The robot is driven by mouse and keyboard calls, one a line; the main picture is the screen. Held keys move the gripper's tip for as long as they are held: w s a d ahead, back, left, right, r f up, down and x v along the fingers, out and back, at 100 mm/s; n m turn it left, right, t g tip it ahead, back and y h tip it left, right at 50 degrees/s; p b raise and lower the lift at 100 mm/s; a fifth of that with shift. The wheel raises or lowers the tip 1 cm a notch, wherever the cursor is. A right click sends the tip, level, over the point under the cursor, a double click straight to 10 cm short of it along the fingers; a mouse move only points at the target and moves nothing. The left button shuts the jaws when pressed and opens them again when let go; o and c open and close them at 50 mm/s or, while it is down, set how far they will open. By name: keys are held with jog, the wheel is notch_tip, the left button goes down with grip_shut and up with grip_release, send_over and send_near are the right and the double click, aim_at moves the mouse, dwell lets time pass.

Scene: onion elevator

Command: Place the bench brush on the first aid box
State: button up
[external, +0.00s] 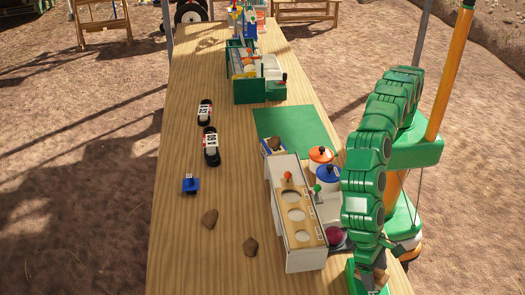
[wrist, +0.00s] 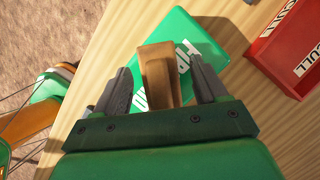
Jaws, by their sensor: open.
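The wooden bench brush (wrist: 158,66) shows in the wrist view as a tan block between my two grey fingers. My gripper (wrist: 163,76) is open around it, with a gap visible beside the brush. Behind the brush lies a green box with white lettering, the first aid box (wrist: 205,52). The brush overlaps it in the picture; whether they touch cannot be told. The brush's lower end is hidden by my gripper. In the external view my gripper (external: 371,275) is at the lower right end of the table, with brown wood showing at it.
A white case with round openings (external: 297,215) and a blue-lidded pot (external: 327,180) stand left of my arm.

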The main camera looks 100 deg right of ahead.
jog(key=v, duration=1)
jog(key=shift+v, duration=0.8)
jog(key=w+d+r+n, duration=0.1)
jog(key=w+d+r, duration=0.25)
jog(key=d, duration=0.55)
jog(key=w+d+r+n, duration=0.1)
jog(key=w+d+r, duration=0.1)
jog(key=d+r, duration=0.5)
jog(key=s+d+r+n+t+h, duration=0.1)
jog(key=s+d, duration=0.1)
jog(key=d, duration=1)
jog(key=s+d+r+n, duration=0.1)
jog(key=d+n, duration=0.1)
jog(key=d, duration=0.9)
jog(key=s+d+n+h, duration=0.1)
jog(key=s+d, duration=0.4)
jog(key=d, duration=0.4)
jog(key=s+d+n, duration=0.1)
jog(key=s+d, duration=0.5)
jog(key=d, duration=0.3)
jog(key=s+d+f+n, duration=0.1)
jog(key=s+d+f, duration=0.1)
jog(key=s+d, duration=0.4)
jog(key=s+d+f+n+h, duration=0.1)
jog(key=s+d, duration=0.6)
jog(key=s, duration=0.3)
jog(key=shift+f, duration=0.4)
